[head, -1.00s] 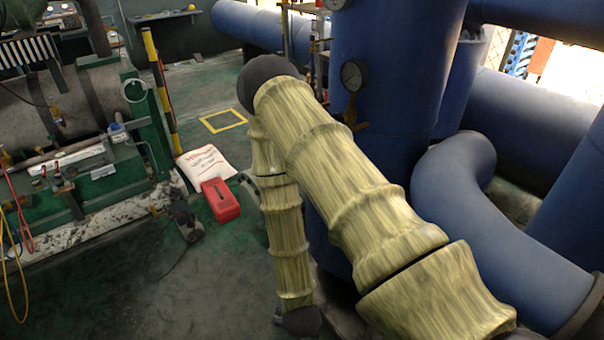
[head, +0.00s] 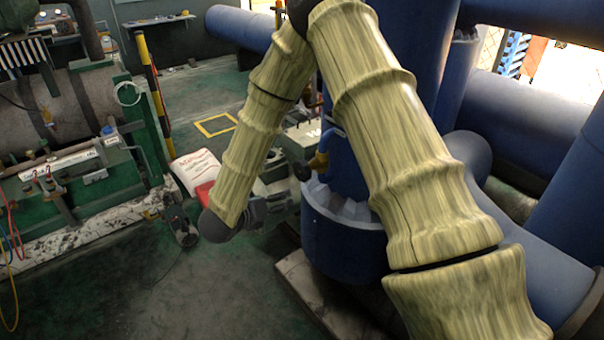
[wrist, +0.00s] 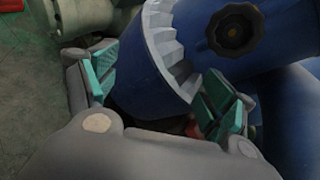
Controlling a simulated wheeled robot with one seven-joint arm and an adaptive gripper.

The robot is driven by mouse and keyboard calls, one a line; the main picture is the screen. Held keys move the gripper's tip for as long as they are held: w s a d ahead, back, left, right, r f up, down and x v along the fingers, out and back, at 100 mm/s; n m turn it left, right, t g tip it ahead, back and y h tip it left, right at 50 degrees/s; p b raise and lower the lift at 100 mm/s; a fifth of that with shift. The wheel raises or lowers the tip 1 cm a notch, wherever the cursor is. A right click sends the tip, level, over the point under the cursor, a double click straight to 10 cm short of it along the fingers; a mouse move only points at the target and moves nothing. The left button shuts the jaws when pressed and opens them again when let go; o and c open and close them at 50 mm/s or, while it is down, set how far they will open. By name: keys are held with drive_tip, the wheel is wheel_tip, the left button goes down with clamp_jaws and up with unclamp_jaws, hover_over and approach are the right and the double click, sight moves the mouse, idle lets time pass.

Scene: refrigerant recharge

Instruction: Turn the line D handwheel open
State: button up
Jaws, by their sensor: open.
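A dark lobed handwheel (wrist: 236,31) sits on the blue pipework at the upper right of the wrist view. A dark round handwheel (head: 302,170) on a brass valve (head: 319,160) shows beside the blue column in the head view. I see no line letter on either, so I cannot tell which is line D. My gripper (wrist: 157,68) is open and empty, with teal pads apart on both sides of the wrist view. The wrist-view handwheel is beyond and right of the pads, not between them.
A blue flange with a pale toothed rim (wrist: 168,45) lies just beyond the pads. Thick blue pipes (head: 535,115) fill the right side. A white sack (head: 194,170) and a partly hidden red box (head: 203,193) lie on the floor. Green machinery (head: 75,195) stands left.

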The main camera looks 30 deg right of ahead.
sight(299, 172)
wheel_tip(299, 172, up, 10)
drive_tip(key=d+f+m+g+h, duration=0.15)
drive_tip(key=m+g, duration=0.25)
drive_tip(key=m, duration=0.7)
drive_tip(key=shift+m, duration=0.3)
drive_tip(key=x, duration=0.3)
drive_tip(key=p+x, duration=0.1)
drive_tip(key=x, duration=0.2)
drive_tip(key=r+x, duration=0.1)
drive_tip(key=x, duration=0.2)
drive_tip(key=shift+w+d+f, duration=0.1)
drive_tip(key=shift+d, duration=0.5)
drive_tip(key=c, duration=1)
drive_tip(key=shift+c, duration=0.2)
